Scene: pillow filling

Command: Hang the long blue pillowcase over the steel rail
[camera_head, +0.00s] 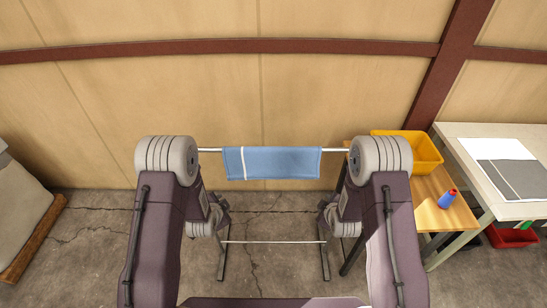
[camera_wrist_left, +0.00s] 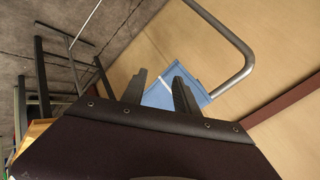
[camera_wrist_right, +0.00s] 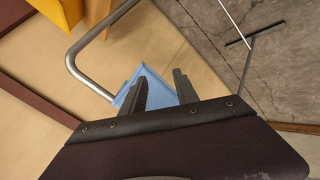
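The long blue pillowcase (camera_head: 285,162) with a white stripe near its left end lies draped over the steel rail (camera_head: 210,150) in the head view. Its front side hangs down below the rail; how far it hangs behind is hidden. In the left wrist view my left gripper (camera_wrist_left: 158,72) is open, its fingers apart, with the pillowcase (camera_wrist_left: 158,96) showing beyond them. In the right wrist view my right gripper (camera_wrist_right: 160,73) is open too, with the pillowcase (camera_wrist_right: 160,96) beyond. No cloth is visibly pinched. My arms largely hide both grippers in the head view.
At the right a wooden table (camera_head: 428,213) bears a yellow bin (camera_head: 425,153) and a blue bottle with a red top (camera_head: 447,199). Beside it is a pale table (camera_head: 470,132) with white and grey sheets. A red bin (camera_head: 511,237) stands below. A wall rises behind the rail.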

